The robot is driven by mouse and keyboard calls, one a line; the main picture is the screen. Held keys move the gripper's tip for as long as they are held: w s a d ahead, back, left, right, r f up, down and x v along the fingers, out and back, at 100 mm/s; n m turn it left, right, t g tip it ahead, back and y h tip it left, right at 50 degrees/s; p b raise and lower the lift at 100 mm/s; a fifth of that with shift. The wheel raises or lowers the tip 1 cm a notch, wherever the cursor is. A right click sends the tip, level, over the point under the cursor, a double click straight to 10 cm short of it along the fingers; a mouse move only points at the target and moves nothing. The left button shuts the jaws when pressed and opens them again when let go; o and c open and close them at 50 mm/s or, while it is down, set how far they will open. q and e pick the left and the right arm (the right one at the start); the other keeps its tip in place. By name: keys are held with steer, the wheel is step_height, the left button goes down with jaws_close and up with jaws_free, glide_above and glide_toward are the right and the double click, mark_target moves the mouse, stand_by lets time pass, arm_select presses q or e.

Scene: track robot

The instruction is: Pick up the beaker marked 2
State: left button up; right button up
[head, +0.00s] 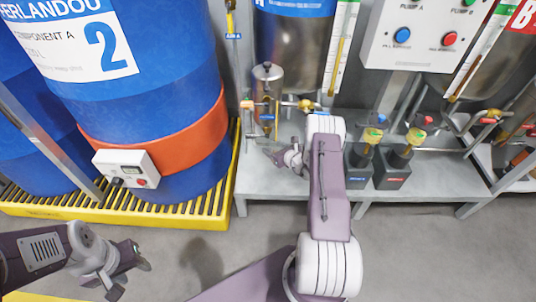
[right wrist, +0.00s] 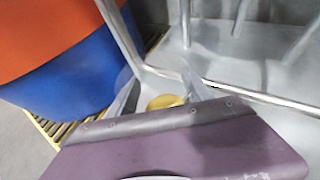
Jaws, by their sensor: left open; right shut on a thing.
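No beaker with a readable mark 2 shows; the large blue drum (head: 75,50) at the left of the head view bears a big 2. My right gripper (head: 277,157) is at the front left of the grey metal bench (head: 262,183), below a small metal cylinder with brass fittings (head: 268,85). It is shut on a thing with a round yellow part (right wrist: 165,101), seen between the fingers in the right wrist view. Most of that thing is hidden, so I cannot tell whether it is the beaker. My left gripper (head: 130,272) is open and empty above the floor at the lower left.
The drum has an orange band with a control box (head: 126,168) and stands on a yellow grated pallet (head: 150,216). Two dark blocks with yellow-topped valves (head: 393,172) sit on the bench right of my right arm. A panel with buttons (head: 420,50) hangs above.

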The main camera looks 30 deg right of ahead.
steer(key=w+d+r+p, duration=0.1)
steer(key=d+r, duration=0.2)
steer(key=d, duration=0.2)
steer(key=shift+w+d+r+p, duration=0.2)
steer(key=shift+w+d+p, duration=0.05)
steer(key=shift+p, duration=0.15)
